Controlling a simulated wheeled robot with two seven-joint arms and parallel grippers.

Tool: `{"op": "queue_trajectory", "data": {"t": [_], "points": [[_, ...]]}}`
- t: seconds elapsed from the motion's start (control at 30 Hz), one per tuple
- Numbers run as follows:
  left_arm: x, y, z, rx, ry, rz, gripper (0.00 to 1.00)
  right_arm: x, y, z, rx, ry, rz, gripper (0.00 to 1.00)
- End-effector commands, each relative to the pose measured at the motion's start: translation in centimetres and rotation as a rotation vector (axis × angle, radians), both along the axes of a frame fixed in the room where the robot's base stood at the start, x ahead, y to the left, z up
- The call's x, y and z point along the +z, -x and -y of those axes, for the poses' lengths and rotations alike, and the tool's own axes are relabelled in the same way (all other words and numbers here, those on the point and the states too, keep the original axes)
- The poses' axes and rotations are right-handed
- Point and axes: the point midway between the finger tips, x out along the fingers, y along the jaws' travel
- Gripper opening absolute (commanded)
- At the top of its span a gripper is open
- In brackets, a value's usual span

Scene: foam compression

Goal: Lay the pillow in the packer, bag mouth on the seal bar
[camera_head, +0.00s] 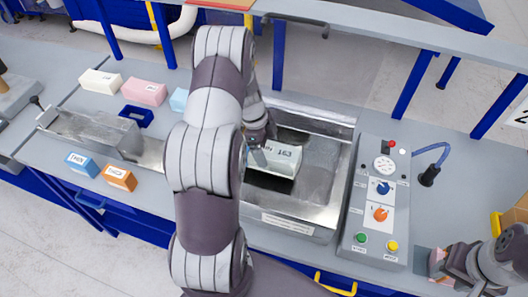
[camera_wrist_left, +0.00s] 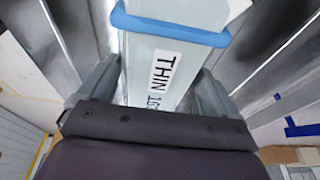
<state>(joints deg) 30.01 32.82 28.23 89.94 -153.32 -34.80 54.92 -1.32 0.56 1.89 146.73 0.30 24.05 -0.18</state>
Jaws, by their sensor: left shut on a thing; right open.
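The pillow (camera_head: 275,158) is a pale block-shaped bag labelled THIN 163. My left gripper (camera_head: 260,137) is shut on it and holds it over the left part of the packer's metal tray (camera_head: 322,155). In the left wrist view the pillow (camera_wrist_left: 150,75) sits between both fingers, with a blue band (camera_wrist_left: 165,35) around its far end. My arm hides the packer's left side, and I cannot tell whether the pillow touches the tray floor. I cannot make out the seal bar for certain. My right gripper (camera_head: 437,263) is open at the lower right, away from the packer.
A control box (camera_head: 377,210) with a gauge, knobs and buttons stands right of the packer.

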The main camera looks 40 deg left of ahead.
Motion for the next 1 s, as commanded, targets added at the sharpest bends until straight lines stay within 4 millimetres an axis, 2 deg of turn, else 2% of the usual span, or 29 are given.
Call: {"op": "queue_trajectory", "data": {"t": [0.1,0.17,0.3,0.4,0.7,0.73,1.0], "points": [[-0.8,0.6,-1.2,0.001,0.001,-0.001,0.64,0.5,0.0,0.0,0.000,0.000,0.000,0.43],[-1.4,0.7,-1.4,-0.002,0.002,-0.002,0.64,0.8,0.0,0.0,0.000,0.000,0.000,0.43],[-4.0,0.7,-1.4,0.000,0.002,-0.004,0.64,1.8,0.0,0.0,0.000,0.000,0.000,0.43],[-5.0,0.6,-1.4,-0.001,0.000,-0.001,0.64,1.8,0.0,0.0,0.000,0.000,0.000,0.43],[-5.3,0.6,-1.4,-0.001,0.000,0.000,0.64,1.6,0.0,0.0,0.000,0.000,0.000,0.43],[-5.3,0.6,-1.4,-0.001,0.000,0.000,0.99,1.7,0.0,0.0,0.000,0.000,0.000,0.43],[-5.1,0.6,-1.4,-0.001,0.000,0.000,1.00,1.7,0.0,0.0,0.000,0.000,0.000,0.43]]}}
